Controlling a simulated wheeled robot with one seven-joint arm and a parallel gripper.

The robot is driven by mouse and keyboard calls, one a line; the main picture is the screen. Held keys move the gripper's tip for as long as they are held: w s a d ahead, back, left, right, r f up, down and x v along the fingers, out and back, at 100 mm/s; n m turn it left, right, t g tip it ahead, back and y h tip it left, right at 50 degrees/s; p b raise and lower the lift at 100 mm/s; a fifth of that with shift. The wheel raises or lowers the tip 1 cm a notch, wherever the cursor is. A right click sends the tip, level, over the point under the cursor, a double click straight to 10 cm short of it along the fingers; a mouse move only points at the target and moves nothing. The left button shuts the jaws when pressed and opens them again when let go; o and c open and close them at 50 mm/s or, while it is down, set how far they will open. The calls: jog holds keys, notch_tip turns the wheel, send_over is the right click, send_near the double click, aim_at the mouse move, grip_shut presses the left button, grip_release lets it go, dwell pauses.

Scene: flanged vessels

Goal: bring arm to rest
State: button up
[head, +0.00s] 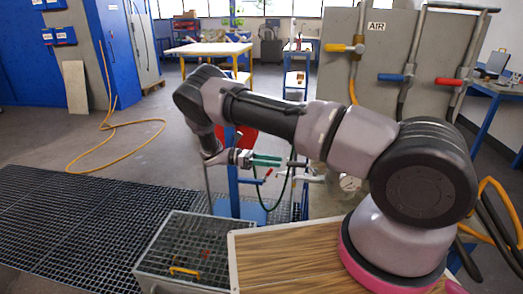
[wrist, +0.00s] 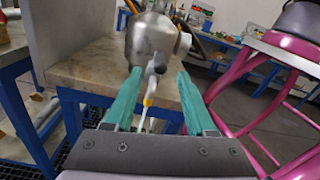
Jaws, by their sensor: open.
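My gripper (head: 281,161) has teal fingers and reaches to the right from my bent arm in the head view. In the wrist view my gripper (wrist: 158,75) is open, its two teal fingers spread apart. A metal vessel (wrist: 150,38) with a side flange stands on a stone-like top (wrist: 88,68) beyond the fingertips. A grey fitting with a thin yellow-and-white part (wrist: 150,98) shows in the gap between the fingers. I cannot tell how far it is from them, and I see nothing clamped.
A grey panel with coloured valve handles (head: 385,30) stands behind my arm. Floor grating (head: 80,220) lies left. A yellow hose (head: 110,125) crosses the open floor.

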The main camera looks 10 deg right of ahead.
jog(key=s+d+r+m+t+y, duration=0.1)
jog(key=s+d+r+m+y, duration=0.2)
jog(key=r, duration=0.5)
jog(key=d+r+m+y, duration=0.1)
jog(key=r+m+y, duration=0.2)
jog(key=r+y, duration=0.4)
jog(key=s+d+r+m+t+y, duration=0.1)
jog(key=s+d+r+m+y, duration=0.15)
jog(key=r, duration=0.65)
jog(key=s+r+m+t+y, duration=0.6)
jog(key=s+r+m+t, duration=0.5)
jog(key=s+r, duration=0.6)
jog(key=shift+d+m, duration=0.35)
jog(key=shift+d, duration=0.1)
dwell(2.0)
